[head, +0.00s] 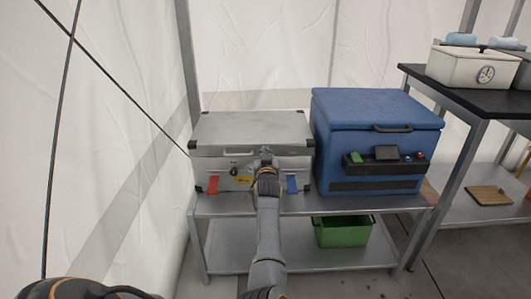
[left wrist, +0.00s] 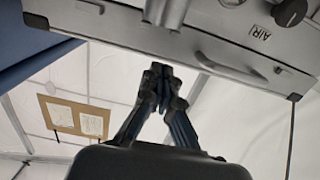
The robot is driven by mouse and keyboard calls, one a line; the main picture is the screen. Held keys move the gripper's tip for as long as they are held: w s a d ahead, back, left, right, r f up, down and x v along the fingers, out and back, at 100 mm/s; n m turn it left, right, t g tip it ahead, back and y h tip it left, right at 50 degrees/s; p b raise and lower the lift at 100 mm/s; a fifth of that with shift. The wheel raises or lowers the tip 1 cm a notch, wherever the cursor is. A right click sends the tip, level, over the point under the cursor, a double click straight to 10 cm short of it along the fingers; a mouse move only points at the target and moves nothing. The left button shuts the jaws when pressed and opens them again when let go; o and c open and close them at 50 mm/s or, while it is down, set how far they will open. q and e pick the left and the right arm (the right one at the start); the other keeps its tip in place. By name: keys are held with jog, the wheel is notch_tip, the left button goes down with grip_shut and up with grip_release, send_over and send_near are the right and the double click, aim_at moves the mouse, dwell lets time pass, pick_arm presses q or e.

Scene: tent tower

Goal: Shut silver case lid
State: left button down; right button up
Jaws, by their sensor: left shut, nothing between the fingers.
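The silver case (head: 250,130) stands on the left part of a metal bench, its grey lid with black corners lying down over the body. A dark seam shows under the lid's front edge; I cannot tell whether it is fully closed. My left gripper (head: 265,158) is at the front of the case, right of its handle, shut and empty. In the left wrist view the case's front (left wrist: 215,40) with handle and AIR label fills the upper right. The shut fingertips of my left gripper (left wrist: 160,70) show close to its edge; contact is unclear. My right gripper is not in view.
A blue cooler box (head: 375,140) stands close right of the case. A green bin (head: 342,233) is on the bench's lower shelf (head: 300,255). White tent walls close off the back and left.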

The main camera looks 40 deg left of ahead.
pick_arm(q)
notch_tip(320, 180, up, 10)
dwell(0.7)
